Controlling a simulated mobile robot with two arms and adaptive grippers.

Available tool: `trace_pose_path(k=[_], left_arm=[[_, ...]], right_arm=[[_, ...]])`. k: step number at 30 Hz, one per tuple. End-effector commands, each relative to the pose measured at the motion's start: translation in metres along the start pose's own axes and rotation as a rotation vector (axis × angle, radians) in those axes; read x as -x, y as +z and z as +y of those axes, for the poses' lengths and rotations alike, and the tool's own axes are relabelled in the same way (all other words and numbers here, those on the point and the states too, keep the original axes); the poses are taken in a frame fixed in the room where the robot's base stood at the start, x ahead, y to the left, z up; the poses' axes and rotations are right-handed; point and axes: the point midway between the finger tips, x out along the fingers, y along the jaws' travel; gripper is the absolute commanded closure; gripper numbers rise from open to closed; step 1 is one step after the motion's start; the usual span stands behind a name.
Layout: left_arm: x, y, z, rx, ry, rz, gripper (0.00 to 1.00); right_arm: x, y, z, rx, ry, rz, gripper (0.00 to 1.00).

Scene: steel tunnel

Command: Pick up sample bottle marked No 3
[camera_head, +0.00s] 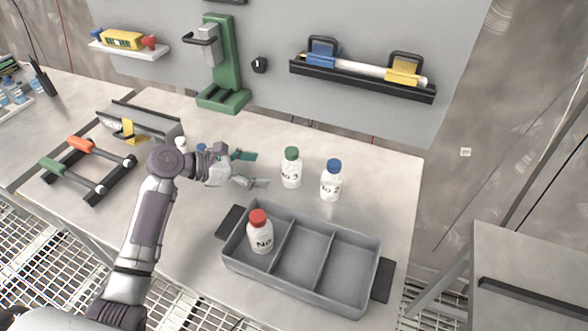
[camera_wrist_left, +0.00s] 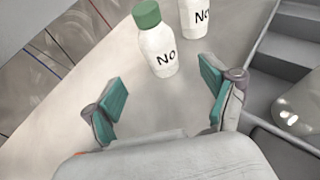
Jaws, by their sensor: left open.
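A white bottle with a green cap (camera_head: 291,170) stands upright on the table; its label seems to read "No 3". It also shows in the left wrist view (camera_wrist_left: 158,48), ahead of the fingers. A blue-capped bottle (camera_head: 331,182) labelled "No 2" stands just to its right. A red-capped bottle (camera_head: 260,234) stands in the left compartment of the grey tray (camera_head: 318,289). My left gripper (camera_head: 256,170) is open and empty, left of the green-capped bottle, with its teal finger pads spread and apart from it. My right gripper is not in view.
The tray's middle and right compartments are empty. A green stand (camera_head: 222,70) and a wall rack (camera_head: 362,80) are at the back. A frame with orange and green handles (camera_head: 83,165) lies at left. Part of another bottle hides behind my arm.

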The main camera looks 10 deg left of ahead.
Motion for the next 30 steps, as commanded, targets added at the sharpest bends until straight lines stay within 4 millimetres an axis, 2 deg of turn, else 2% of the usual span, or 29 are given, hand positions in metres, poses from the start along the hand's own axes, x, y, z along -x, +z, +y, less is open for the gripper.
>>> trace_pose_path(k=[1, 5, 13, 21, 30], left_arm=[[-0.011, 0.002, -0.001, 0.001, -0.003, -0.002, 0.16], [-0.033, 0.001, 0.0, 0.0, -0.002, 0.0, 0.16], [-0.055, 0.001, -0.001, -0.001, -0.002, 0.001, 0.16], [-0.093, 0.002, 0.001, -0.003, 0.0, 0.001, 0.16], [-0.099, 0.001, 0.0, -0.003, 0.0, 0.002, 0.16]], right_arm=[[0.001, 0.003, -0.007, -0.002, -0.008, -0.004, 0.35], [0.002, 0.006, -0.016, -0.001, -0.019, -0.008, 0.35], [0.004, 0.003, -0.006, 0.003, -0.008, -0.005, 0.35], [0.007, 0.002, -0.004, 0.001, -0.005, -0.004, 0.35], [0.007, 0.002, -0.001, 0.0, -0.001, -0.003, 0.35]])
